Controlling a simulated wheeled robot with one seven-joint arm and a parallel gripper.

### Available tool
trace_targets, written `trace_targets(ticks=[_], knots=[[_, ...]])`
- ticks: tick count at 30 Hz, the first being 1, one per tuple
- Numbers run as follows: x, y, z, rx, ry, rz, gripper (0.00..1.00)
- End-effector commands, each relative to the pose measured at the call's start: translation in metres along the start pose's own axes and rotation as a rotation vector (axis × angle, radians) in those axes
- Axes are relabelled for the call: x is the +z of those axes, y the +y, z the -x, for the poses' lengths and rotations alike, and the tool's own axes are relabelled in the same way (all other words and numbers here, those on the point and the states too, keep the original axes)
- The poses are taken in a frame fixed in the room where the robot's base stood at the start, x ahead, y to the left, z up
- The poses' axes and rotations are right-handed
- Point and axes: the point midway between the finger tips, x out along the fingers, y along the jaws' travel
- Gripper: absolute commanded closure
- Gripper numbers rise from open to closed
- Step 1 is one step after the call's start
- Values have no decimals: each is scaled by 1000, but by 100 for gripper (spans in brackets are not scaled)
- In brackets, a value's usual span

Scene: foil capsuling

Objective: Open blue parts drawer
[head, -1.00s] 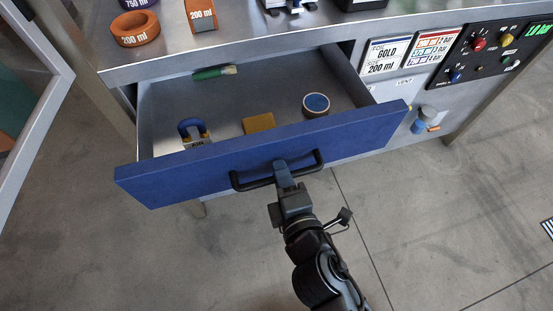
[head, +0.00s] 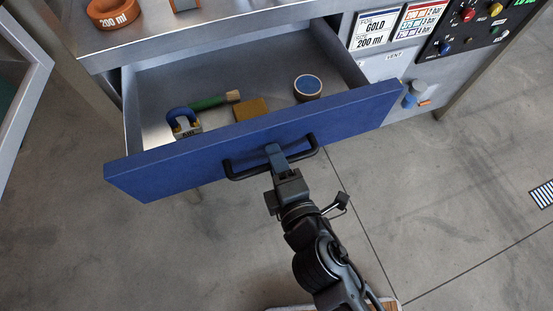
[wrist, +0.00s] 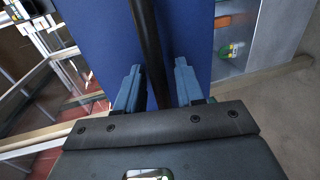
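The blue parts drawer (head: 225,155) is pulled well out of the metal cabinet, and its inside shows in the head view. A black bar handle (head: 241,172) runs across its blue front. In the wrist view the dark handle bar (wrist: 148,45) passes between the two fingers (wrist: 158,88), with the blue drawer front (wrist: 100,35) behind. The exact finger contact is partly hidden.
The drawer holds a blue-shackled padlock (head: 183,120), a green-handled brush (head: 210,101), a tan block (head: 251,108) and a round blue-topped piece (head: 307,86). An orange 200 ml ring (head: 113,13) lies on the bench top. A control panel (head: 470,25) is at right. Floor around my arm is open.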

Motion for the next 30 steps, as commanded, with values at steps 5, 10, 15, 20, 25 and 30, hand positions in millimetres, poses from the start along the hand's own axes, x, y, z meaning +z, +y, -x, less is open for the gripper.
trace_targets(ticks=[5, 10, 15, 20, 25, 30], knots=[[0, -1, 9, 0, 0, 0, 63], [0, -3, 35, -2, 0, -1, 63], [0, -3, 60, -2, 0, 0, 63], [0, -1, 74, -1, 0, -1, 63], [0, 0, 78, 0, 0, -1, 63], [0, 0, 78, 0, 0, 0, 63]])
